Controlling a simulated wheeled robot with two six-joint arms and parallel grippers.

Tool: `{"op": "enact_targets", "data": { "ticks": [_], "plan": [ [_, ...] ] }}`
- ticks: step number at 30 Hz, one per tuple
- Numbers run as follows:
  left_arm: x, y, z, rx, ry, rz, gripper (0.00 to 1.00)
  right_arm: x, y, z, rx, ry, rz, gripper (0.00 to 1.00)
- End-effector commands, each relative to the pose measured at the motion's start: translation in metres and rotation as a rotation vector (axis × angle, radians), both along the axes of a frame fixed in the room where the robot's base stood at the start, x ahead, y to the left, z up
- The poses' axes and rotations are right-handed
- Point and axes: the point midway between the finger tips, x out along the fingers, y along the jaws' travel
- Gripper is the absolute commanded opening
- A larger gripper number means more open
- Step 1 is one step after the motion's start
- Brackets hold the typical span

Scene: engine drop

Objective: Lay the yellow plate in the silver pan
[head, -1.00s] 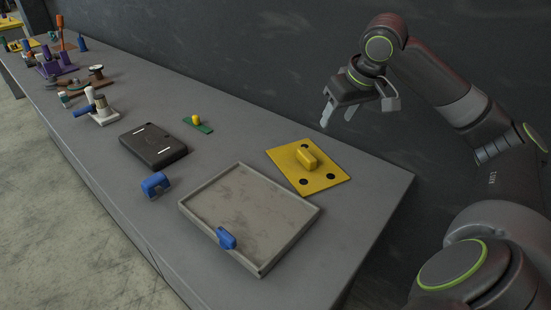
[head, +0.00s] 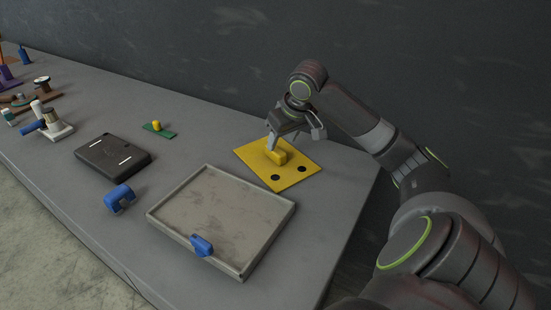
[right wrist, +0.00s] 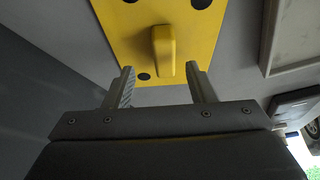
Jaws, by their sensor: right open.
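The yellow plate (head: 297,174) lies flat on the bench near its right end, with a raised yellow handle block and dark round spots. It also shows in the right wrist view (right wrist: 205,45), its handle (right wrist: 163,50) upright in the picture. The silver pan (head: 228,212), a shallow rimmed tray with a blue grip on its front edge, is empty beside the plate, to the left and nearer. My right gripper (head: 287,139) is just above the plate at its handle. In the right wrist view my right gripper (right wrist: 162,88) is open, its fingers on either side of the handle's end. My left gripper is not in view.
A blue clamp-like piece (head: 119,197) and a black flat box (head: 112,154) stand left of the pan. A small green piece with a yellow knob (head: 157,127) lies behind. Several tools crowd the bench's far left. A dark wall runs behind the bench.

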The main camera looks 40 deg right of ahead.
Motion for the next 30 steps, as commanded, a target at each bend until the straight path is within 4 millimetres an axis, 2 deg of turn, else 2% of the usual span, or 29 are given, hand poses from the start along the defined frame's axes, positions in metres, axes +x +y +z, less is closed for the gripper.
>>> {"op": "enact_targets", "data": {
  "ticks": [12,21,30],
  "plan": [
    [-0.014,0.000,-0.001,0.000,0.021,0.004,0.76,0.017,0.004,-0.045,0.003,0.000,-0.001,0.51],
    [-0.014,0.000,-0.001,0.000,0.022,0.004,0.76,0.019,0.003,-0.049,-0.001,-0.001,0.001,0.51],
    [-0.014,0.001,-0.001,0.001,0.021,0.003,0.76,0.019,0.003,-0.049,-0.001,-0.001,0.000,0.13]
  ]
}}
